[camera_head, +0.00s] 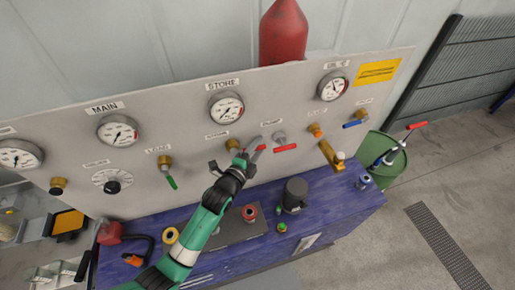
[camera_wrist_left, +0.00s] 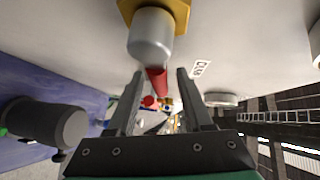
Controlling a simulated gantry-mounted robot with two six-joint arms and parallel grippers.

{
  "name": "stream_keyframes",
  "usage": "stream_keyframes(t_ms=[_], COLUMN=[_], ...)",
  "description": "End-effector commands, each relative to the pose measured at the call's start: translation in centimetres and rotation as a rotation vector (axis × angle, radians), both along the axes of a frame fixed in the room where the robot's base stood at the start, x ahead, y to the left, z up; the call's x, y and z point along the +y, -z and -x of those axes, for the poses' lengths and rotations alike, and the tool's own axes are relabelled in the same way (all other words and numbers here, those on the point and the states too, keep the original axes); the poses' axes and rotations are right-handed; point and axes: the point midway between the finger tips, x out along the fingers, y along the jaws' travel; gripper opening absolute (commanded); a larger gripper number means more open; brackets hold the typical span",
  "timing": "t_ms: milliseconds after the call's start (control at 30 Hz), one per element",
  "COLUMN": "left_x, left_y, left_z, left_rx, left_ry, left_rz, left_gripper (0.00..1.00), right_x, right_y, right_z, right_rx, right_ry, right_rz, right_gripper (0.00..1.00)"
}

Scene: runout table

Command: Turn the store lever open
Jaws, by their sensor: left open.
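The STORE gauge (camera_head: 227,107) sits on the grey panel. Below it are a brass valve (camera_head: 232,145) with a red lever (camera_head: 258,149) and, to the right, a silver valve (camera_head: 279,138) with a red handle (camera_head: 285,148). My left gripper (camera_head: 240,160) is open at the brass valve, partly covering it. In the left wrist view, a silver valve stem (camera_wrist_left: 152,38) on a brass body (camera_wrist_left: 178,12) is close ahead. A red lever (camera_wrist_left: 156,80) runs between the spread fingers; contact cannot be told. My right gripper is not in view.
A MAIN gauge (camera_head: 118,131) and green-handled valve (camera_head: 168,171) are left of the gripper. Below, the blue bench (camera_head: 345,200) carries a dark cylinder (camera_head: 295,194) and small fittings. A green drum (camera_head: 388,160) stands at right.

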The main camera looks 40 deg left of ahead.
Motion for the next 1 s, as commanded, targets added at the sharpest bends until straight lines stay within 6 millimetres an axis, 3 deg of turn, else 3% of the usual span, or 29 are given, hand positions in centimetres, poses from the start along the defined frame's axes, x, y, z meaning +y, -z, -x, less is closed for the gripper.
stream_keyframes(t_ms=[167, 433, 1000], left_x=[-0.01, -0.02, -0.04], left_y=[-0.03, -0.02, -0.05], left_z=[0.02, 0.04, 0.04], left_rx=[0.000, 0.000, -0.001], left_ry=[0.000, 0.000, 0.001], left_rz=[0.000, 0.000, 0.000], left_gripper=[0.47, 0.00, 0.00], right_x=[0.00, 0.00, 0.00], right_y=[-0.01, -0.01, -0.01], right_z=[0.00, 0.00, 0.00], right_rx=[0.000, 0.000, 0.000], right_ry=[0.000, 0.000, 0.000], right_rz=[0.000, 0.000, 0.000], right_gripper=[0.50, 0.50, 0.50])
